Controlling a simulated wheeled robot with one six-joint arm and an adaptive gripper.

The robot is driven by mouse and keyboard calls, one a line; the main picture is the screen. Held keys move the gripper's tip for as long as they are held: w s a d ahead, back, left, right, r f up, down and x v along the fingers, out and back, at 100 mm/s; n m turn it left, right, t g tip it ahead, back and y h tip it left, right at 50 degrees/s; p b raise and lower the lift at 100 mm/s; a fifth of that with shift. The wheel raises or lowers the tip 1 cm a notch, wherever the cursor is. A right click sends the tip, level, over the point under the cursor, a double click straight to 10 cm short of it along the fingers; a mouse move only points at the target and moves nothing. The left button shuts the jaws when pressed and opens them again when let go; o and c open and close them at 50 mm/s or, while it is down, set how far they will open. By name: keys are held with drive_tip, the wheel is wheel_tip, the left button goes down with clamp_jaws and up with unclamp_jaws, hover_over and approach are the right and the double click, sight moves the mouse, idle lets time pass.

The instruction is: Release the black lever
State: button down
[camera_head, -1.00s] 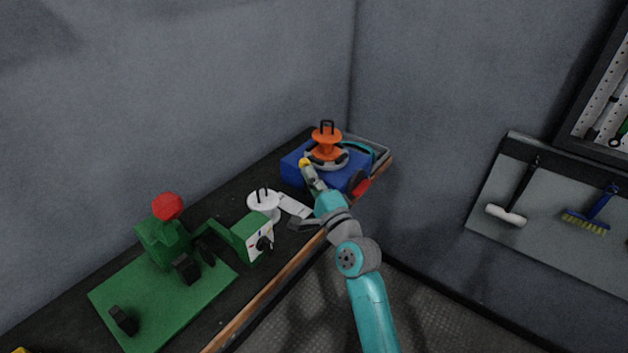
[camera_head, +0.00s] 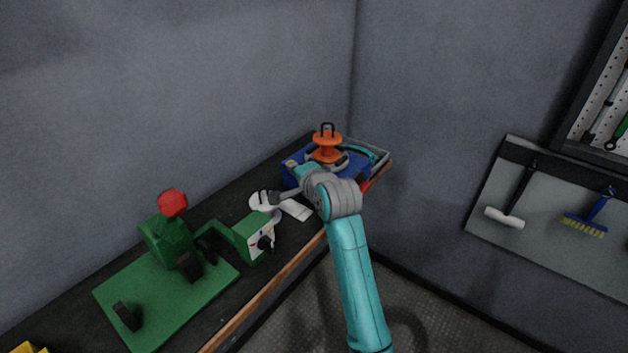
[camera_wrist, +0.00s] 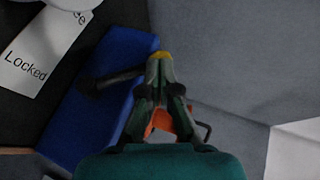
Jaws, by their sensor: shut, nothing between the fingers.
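In the wrist view a black lever (camera_wrist: 115,77) sticks out over the blue block (camera_wrist: 95,110). My gripper (camera_wrist: 160,57) is shut and empty, with its yellow tip just right of the lever's end. I cannot tell whether they touch. In the head view my arm reaches the blue block (camera_head: 355,167) and hides the lever. An orange spool (camera_head: 327,140) with a black loop stands on the block. It shows partly behind my fingers in the wrist view (camera_wrist: 163,122).
A white round part (camera_head: 262,201) with a black handle and a white label reading "Locked" (camera_wrist: 32,70) lie left of the block. Walls stand behind the bench.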

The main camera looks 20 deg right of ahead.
drive_tip(key=shift+w+a+f+n+g+h, duration=0.25)
drive_tip(key=shift+w+a+f+g, duration=0.1)
drive_tip(key=shift+w+g, duration=0.15)
drive_tip(key=shift+w+a+f+n+g+h, duration=0.15)
drive_tip(key=shift+w+a+f+g+h, duration=0.15)
drive_tip(key=shift+g, duration=0.2)
drive_tip(key=shift+w+a, duration=0.1)
drive_tip(key=shift+w, duration=0.05)
